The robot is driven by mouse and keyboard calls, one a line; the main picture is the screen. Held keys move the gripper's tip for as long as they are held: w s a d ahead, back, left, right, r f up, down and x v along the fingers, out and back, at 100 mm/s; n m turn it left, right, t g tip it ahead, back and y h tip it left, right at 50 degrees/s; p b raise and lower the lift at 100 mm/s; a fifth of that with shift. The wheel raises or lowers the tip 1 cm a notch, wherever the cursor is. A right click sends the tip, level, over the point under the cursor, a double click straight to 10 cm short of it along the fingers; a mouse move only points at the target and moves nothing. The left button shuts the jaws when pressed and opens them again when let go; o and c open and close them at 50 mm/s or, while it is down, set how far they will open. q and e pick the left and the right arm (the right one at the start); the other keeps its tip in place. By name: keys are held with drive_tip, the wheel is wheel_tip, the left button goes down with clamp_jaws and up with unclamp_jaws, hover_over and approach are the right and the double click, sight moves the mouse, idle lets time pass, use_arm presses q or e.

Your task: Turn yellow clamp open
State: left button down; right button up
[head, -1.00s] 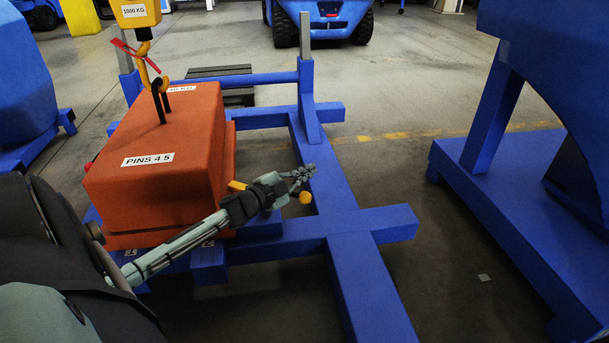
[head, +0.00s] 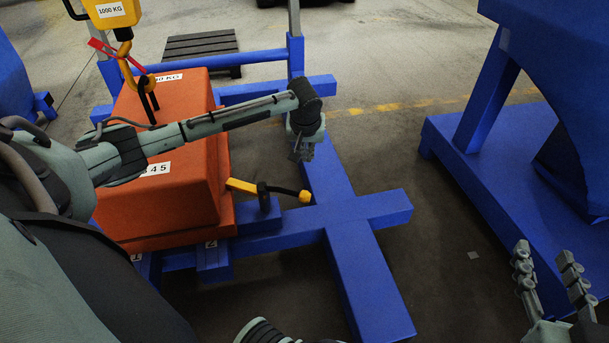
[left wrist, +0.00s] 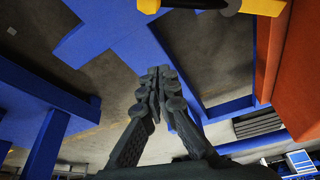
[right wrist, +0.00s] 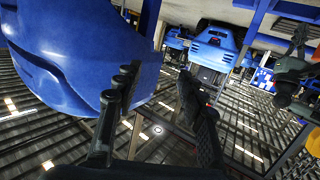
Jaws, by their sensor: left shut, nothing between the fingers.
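The yellow clamp (head: 241,186) sits at the right side of the orange block, with a black handle ending in a yellow ball (head: 304,197) that points right over the blue frame. In the left wrist view the clamp (left wrist: 262,6) and its ball (left wrist: 149,6) show at the top edge. My left gripper (head: 301,156) is shut and empty, pointing down above the blue beam, apart from the ball and beyond it. Its closed fingertips show in the left wrist view (left wrist: 158,84). My right gripper (head: 548,262) is open and empty at the lower right, far from the clamp.
The orange block (head: 185,205) hangs by a hook from a yellow scale (head: 112,12) within the blue frame (head: 365,208). Another blue fixture (head: 480,170) stands at the right. Dark floor lies open between them. A dark pallet (head: 200,45) lies behind.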

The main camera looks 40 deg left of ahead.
use_arm(q)
wheel_tip(320, 180, down, 9)
drive_tip(key=b, duration=0.2)
drive_tip(key=shift+s+d, duration=0.25)
drive_tip(key=shift+s, duration=0.05)
use_arm(e)
drive_tip(key=s+a+r+t+y, duration=0.2)
drive_tip(key=r+t, duration=0.4)
drive_tip(key=r, duration=0.5)
drive_tip(key=shift+s+a+r+y, duration=0.15)
drive_tip(key=shift+a+r+y, duration=0.05)
drive_tip(key=shift+a+y, duration=0.5)
use_arm(q)
drive_tip(key=shift+f, duration=0.1)
